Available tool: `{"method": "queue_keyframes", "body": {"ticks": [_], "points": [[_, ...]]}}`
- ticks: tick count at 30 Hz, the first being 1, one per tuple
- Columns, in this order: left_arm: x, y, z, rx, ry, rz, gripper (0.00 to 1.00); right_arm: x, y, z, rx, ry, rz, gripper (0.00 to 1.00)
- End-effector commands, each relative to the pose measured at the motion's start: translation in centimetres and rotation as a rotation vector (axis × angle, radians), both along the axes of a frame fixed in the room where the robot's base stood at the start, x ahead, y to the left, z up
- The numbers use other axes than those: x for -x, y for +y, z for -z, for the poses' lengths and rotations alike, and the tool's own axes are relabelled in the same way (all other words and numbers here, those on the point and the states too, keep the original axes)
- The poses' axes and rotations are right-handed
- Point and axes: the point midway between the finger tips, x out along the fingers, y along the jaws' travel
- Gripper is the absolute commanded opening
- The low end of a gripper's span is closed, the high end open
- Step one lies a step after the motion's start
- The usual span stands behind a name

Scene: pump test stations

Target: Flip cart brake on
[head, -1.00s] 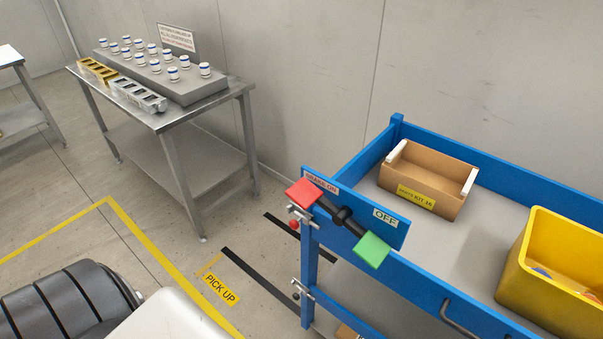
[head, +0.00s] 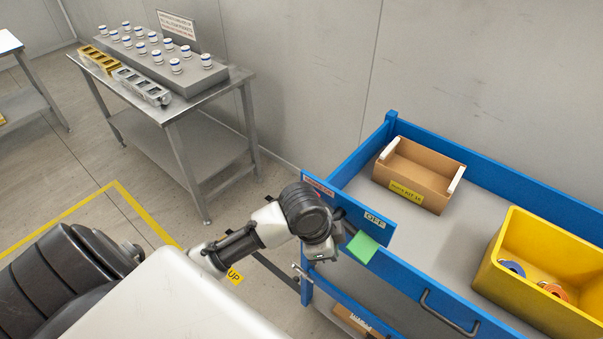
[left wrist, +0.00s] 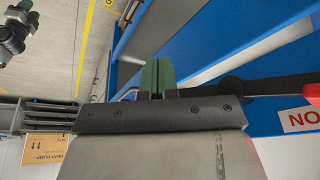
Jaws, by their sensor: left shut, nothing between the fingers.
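The blue cart (head: 400,268) has a brake board (head: 388,232) on its near left corner, marked OFF at the right. My right gripper (left wrist: 22,10) shows partly at that view's top left.
The cart carries a cardboard box (head: 424,172) and a yellow bin (head: 535,300) with coloured rings inside. A steel table (head: 215,110) with several small white parts stands at the back left. Yellow floor lines (head: 150,215) and open floor lie left of the cart.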

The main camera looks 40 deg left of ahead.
Motion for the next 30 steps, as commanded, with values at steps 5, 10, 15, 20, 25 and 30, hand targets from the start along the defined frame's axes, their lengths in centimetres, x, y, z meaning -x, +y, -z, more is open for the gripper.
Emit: {"method": "queue_keyframes", "body": {"ticks": [5,10,15,20,25,30], "points": [[-2.2,1.5,-4.6,-0.063,-0.005,0.21,0.0,0.0,-0.1,-0.3,0.001,0.001,0.0,0.43],[-5.0,4.9,-10.2,-0.134,0.015,0.416,0.0,0.0,-0.2,-0.6,0.003,0.001,0.0,0.43],[-6.3,9.2,-17.0,-0.176,0.054,0.582,0.0,0.0,-0.4,-0.7,0.005,0.001,-0.001,0.43],[-6.3,11.5,-20.9,-0.171,0.072,0.658,0.0,0.0,-0.5,-0.8,0.008,0.001,0.0,0.43],[-6.1,12.1,-22.0,-0.165,0.078,0.684,0.0,0.0,-0.5,-0.8,0.007,0.001,0.001,0.43],[-6.1,12.1,-22.0,-0.164,0.078,0.683,0.0,0.0,-0.5,-0.8,0.007,0.001,0.001,0.43]]}}
